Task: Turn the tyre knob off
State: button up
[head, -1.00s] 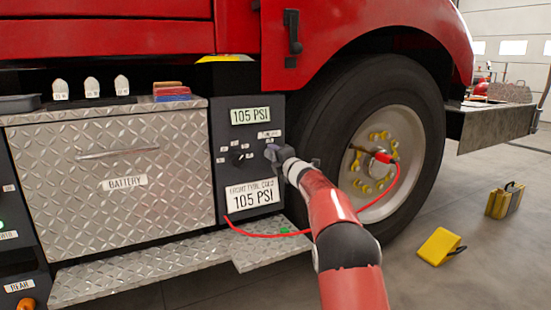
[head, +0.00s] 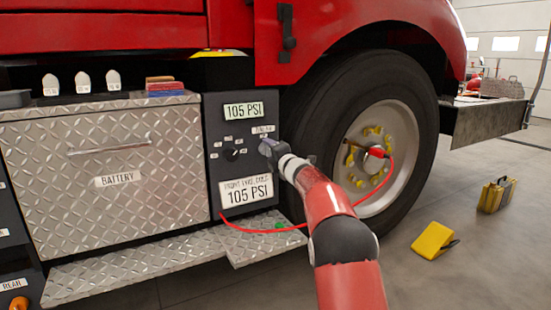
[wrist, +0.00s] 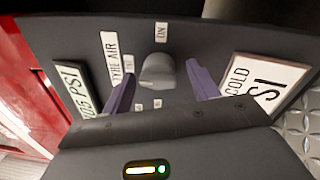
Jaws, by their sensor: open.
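The tyre knob (wrist: 157,72) is a grey round knob on the dark panel, under the "TYRE AIR" label (wrist: 115,58) strip. An "ON" label (wrist: 162,32) sits above it in the wrist view, and smaller labels sit below it, partly hidden. My gripper (wrist: 160,76) is open, with one purple finger on each side of the knob. Gaps show between the fingers and the knob, so it is not gripped. In the head view my gripper (head: 266,148) is at the panel's right side and hides the knob.
A black selector knob (head: 232,154) ringed by labels is left of my gripper. A red hose (head: 265,230) runs from the panel's foot to the wheel hub. The tyre (head: 330,100) stands close on the right.

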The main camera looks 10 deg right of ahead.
jog(key=v, duration=0.7)
jog(key=shift+b, duration=0.3)
jog(key=shift+f, duration=0.15)
jog(key=s+d+r+m+g+h, duration=0.15)
jog(key=s+m+h, duration=0.25)
jog(key=s+m, duration=0.45)
jog(key=s+d+r+m+g+h, duration=0.15)
jog(key=s+m+h, duration=0.35)
jog(key=s, duration=0.6)
jog(key=s+a+f+m+g+y, duration=0.15)
jog(key=s+f+m+g, duration=0.35)
jog(key=s, duration=0.6)
jog(key=s+a+f+m+g+y, duration=0.1)
jog(key=s+a+f+m, duration=0.15)
jog(key=s+f, duration=0.65)
jog(key=s+a+f+m+g+y, duration=0.1)
jog(key=s+a+f+m+g, duration=0.2)
jog(key=s, duration=1.1)
notch_tip(320, 180, up, 13)
jog(key=d+p, duration=0.1)
jog(key=p, duration=1.2)
jog(key=shift+w+r+m, duration=0.15)
jog(key=shift+r+m, duration=0.05)
jog(key=shift+m, duration=0.2)
